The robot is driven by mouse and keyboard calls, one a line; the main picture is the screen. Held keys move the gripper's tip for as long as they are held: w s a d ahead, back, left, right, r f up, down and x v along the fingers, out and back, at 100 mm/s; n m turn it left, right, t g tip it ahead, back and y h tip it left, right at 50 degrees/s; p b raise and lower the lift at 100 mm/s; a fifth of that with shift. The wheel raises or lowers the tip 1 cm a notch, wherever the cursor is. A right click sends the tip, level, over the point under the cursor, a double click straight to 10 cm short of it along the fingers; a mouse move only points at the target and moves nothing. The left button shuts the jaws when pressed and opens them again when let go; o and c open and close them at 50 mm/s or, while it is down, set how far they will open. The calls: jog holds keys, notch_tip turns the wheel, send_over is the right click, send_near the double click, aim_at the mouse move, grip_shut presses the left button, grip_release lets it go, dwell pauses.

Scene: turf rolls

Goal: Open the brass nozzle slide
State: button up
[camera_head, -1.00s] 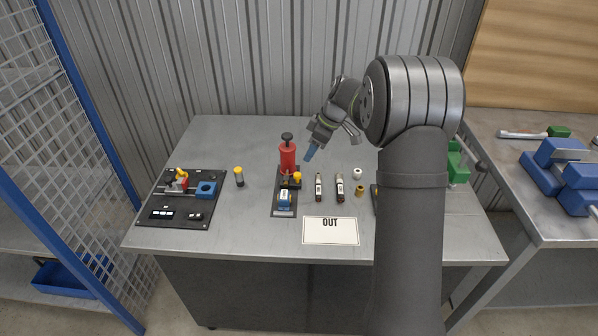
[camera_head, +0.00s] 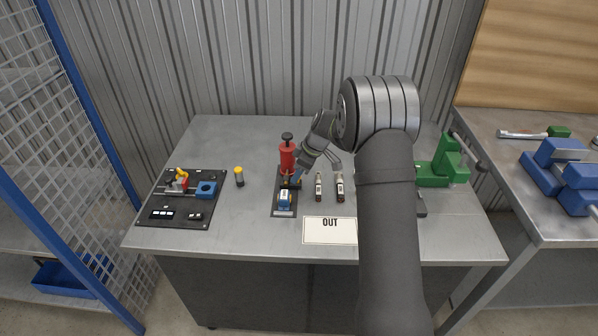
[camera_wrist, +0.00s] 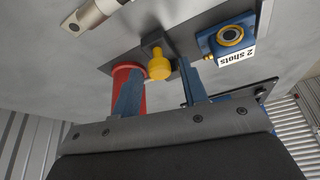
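The brass nozzle slide appears to be the yellow knob (camera_wrist: 160,68) on a dark block, seen in the wrist view beside the red pump bottle (camera_wrist: 126,90). In the head view the red bottle (camera_head: 287,157) stands at the back of a narrow dark plate (camera_head: 284,212), and my fingers largely cover the knob. My gripper (camera_head: 296,181) is low over that plate. In the wrist view my gripper (camera_wrist: 161,72) has its two blue fingers apart, one on each side of the knob. I cannot tell whether either finger touches it.
A blue block labelled "2 shots" (camera_wrist: 232,38) sits on the plate's front part. Two small bottles (camera_head: 319,187) stand just right. An "OUT" card (camera_head: 330,231) lies in front. A black fixture board (camera_head: 182,205) and a yellow-capped vial (camera_head: 239,176) are left, a green device (camera_head: 446,168) right.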

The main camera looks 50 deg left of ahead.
grip_shut()
jog(key=shift+w+a, duration=0.3)
jog(key=shift+w, duration=0.05)
jog(key=shift+o, duration=1.2)
grip_release()
jog(key=v, duration=1.7)
jog(key=shift+r, duration=0.2)
jog(key=shift+w, duration=0.1)
